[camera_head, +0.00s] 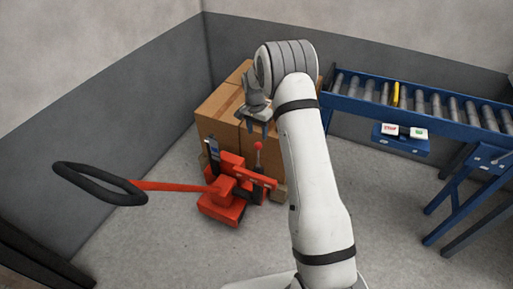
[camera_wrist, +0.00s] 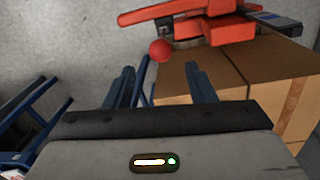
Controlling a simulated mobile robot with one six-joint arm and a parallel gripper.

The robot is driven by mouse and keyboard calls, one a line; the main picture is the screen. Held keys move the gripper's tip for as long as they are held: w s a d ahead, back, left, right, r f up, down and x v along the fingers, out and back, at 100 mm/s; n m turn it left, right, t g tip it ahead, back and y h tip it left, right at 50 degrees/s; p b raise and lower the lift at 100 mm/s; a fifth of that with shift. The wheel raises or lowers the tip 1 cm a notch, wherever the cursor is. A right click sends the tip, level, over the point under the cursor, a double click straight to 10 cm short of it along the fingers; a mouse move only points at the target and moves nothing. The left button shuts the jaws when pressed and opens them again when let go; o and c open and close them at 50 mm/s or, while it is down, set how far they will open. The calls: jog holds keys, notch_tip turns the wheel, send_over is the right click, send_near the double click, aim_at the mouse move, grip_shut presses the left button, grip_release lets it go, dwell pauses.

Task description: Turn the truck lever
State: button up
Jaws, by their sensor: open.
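The red pallet truck (camera_head: 223,205) stands on the floor in front of the boxes, its red tiller ending in a black loop handle (camera_head: 122,197) at the left. A small lever with a red ball knob (camera_head: 258,146) rises from the truck's right side. My gripper (camera_head: 258,127) is open and empty, just above the knob in the head view. In the wrist view the knob (camera_wrist: 161,51) lies beyond the gap between my fingertips (camera_wrist: 161,75), apart from them. The lever's stem is hidden or too small to make out in the wrist view.
Cardboard boxes (camera_head: 218,112) stand behind the truck, close to my gripper. A blue roller conveyor (camera_head: 440,118) runs along the right, with a button panel (camera_head: 402,143) below its edge. A grey wall (camera_head: 110,118) bounds the left. Bare floor (camera_head: 150,250) lies in front.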

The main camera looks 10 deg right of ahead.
aim_at(258, 145)
jog(key=f, duration=0.8)
jog(key=shift+d+f, duration=0.2)
jog(key=shift+f, duration=0.05)
jog(key=shift+c, duration=0.4)
